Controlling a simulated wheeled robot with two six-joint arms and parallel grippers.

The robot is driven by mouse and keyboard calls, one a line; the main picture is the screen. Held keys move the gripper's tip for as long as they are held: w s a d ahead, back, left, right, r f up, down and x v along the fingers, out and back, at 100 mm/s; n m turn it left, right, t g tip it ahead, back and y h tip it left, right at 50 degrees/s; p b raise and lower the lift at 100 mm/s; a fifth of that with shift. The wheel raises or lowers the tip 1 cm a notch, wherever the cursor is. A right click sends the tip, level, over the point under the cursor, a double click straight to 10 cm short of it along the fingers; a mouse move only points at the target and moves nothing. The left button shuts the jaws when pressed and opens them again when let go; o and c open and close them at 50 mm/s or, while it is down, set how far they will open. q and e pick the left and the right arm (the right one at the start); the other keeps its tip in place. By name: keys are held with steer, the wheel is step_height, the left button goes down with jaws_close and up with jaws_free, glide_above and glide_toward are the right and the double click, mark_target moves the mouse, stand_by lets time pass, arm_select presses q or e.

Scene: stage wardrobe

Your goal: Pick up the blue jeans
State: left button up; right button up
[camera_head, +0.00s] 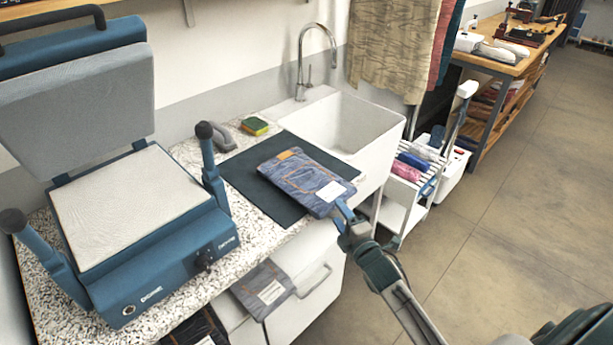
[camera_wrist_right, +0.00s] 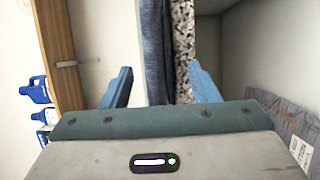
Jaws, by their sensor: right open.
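The blue jeans (camera_head: 302,178) lie folded on a dark mat (camera_head: 245,178) on the speckled counter, with a brown patch and a white label showing in the head view. My right gripper (camera_head: 345,216) is at their near right corner by the counter's front edge. In the right wrist view its two fingers (camera_wrist_right: 160,88) stand apart, with the dark blue folded edge of the jeans (camera_wrist_right: 154,55) between them. I cannot tell whether either finger touches the cloth. My left gripper is not in view.
A blue press (camera_head: 140,255) with its lid raised stands left on the counter. A white sink (camera_head: 345,130) with a tap is behind the jeans. A sponge (camera_head: 255,126) lies near the wall. Other folded garments (camera_head: 262,288) are below the counter edge. Floor at right is clear.

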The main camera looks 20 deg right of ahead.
mark_target(336, 209)
steer(key=shift+w, duration=1.95)
steer(key=shift+r, duration=0.1)
jaws_close()
